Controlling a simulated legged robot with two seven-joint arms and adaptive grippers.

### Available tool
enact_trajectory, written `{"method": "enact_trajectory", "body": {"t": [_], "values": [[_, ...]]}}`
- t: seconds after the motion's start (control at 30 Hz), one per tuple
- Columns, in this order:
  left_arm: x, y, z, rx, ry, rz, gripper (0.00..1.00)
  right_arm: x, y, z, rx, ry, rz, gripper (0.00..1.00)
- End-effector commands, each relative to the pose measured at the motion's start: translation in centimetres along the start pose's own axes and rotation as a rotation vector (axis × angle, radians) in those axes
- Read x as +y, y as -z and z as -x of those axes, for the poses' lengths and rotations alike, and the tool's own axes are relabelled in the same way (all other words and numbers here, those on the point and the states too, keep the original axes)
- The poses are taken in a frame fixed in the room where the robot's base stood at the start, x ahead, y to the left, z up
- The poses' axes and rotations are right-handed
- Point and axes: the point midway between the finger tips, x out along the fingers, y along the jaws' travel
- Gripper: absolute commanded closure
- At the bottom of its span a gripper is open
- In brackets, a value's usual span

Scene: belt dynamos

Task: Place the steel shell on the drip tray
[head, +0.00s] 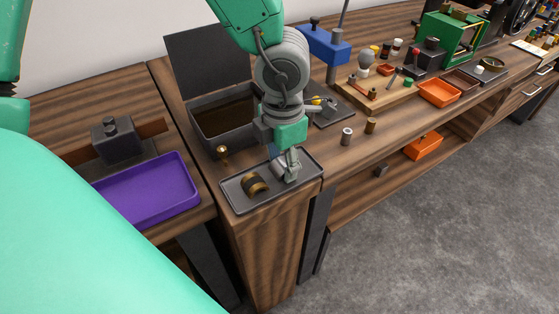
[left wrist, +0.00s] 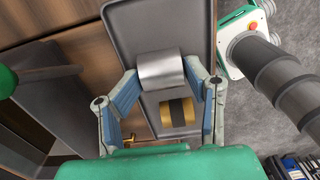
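The drip tray (head: 275,199) is a shallow dark grey tray on the near corner of the wooden bench; it also shows in the left wrist view (left wrist: 190,30). My left gripper (head: 287,170) is over the tray's right part, pointing down. Its fingers (left wrist: 162,76) are against both sides of the steel shell (left wrist: 161,69), a shiny silver cylinder lying on its side. The shell (head: 279,171) is partly hidden by the fingers in the head view. I cannot tell whether it touches the tray floor. My right gripper is not in view.
A brass cylinder with a black band (head: 256,184) lies in the tray's left part. An open dark box (head: 222,126) stands behind the tray. A purple tray (head: 150,190) is to the left. Small cylinders (head: 347,136) stand on the bench to the right.

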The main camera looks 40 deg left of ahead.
Motion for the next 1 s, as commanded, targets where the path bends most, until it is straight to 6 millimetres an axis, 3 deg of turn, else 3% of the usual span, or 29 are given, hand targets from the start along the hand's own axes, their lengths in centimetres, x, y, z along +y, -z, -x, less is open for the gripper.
{"method": "enact_trajectory", "body": {"t": [0.8, 1.0], "values": [[-0.4, -0.1, 0.2, -0.005, 0.007, -0.004, 0.57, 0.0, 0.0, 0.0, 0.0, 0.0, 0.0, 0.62], [-0.2, -0.1, 2.4, -0.011, 0.011, -0.003, 0.57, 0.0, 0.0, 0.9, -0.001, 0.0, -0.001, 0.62]]}}
